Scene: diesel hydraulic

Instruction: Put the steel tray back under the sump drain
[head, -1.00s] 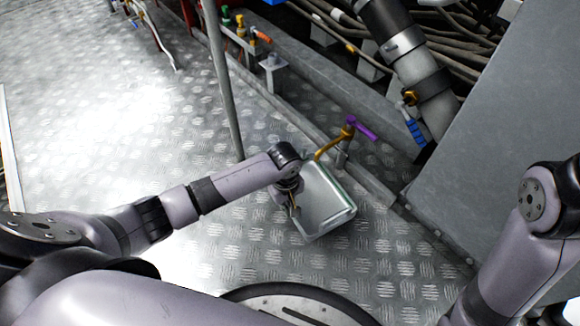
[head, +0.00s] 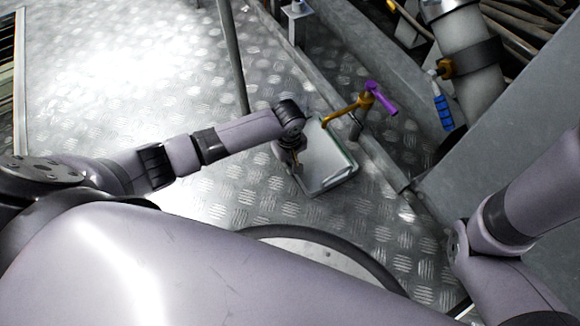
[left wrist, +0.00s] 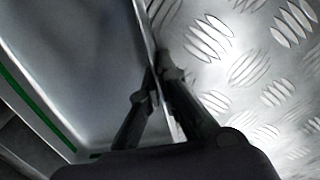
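The steel tray (head: 333,163) is a shallow, shiny rectangular pan with a green line along part of its rim. It appears to rest on the floor. My left gripper (head: 296,168) is at the tray's left wall. In the left wrist view, the gripper's fingers (left wrist: 155,88) are on either side of the wall of the tray (left wrist: 80,60) and look closed on it. The sump drain is a brass pipe (head: 345,110) with a purple handle (head: 379,97). Its lower end shows at the tray's far edge; the exact height gap cannot be told. My right gripper is out of view.
A grey ledge (head: 330,85) runs behind the tray, and a thin upright post (head: 232,60) stands to the left. A large grey panel (head: 515,120) and a thick pipe (head: 470,70) are on the right. Open tread-plate floor (head: 110,90) lies left.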

